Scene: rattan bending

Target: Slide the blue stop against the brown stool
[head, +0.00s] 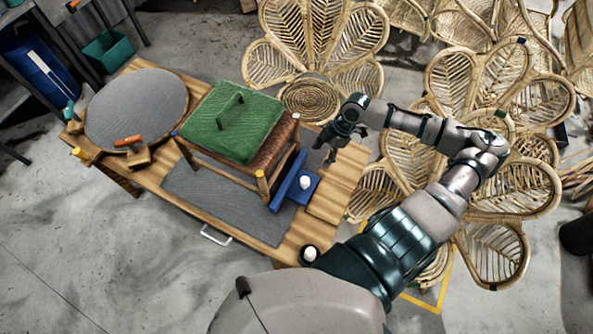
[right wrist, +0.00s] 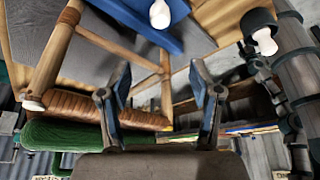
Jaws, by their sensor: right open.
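The blue stop (head: 289,181) lies on the workbench, to the right of the brown stool (head: 284,138); a white knob stands on its plate. The stool has a woven seat under a green pad and pale wooden legs. The stop's long bar runs close along the stool's right side; I cannot tell whether they touch. My right gripper (head: 331,147) is open and empty, above the bench's right part, up and right of the stop. The right wrist view shows the open fingers (right wrist: 160,78), the stop (right wrist: 186,36) and the stool (right wrist: 98,106). My left gripper is not in view.
The workbench (head: 325,205) carries a grey mat (head: 225,203), a round grey disc (head: 135,108) and an orange-handled clamp (head: 128,141). A black-and-white knob (head: 309,254) is at the front corner. Rattan chair backs (head: 315,45) crowd behind and right. Bare wood shows right of the stop.

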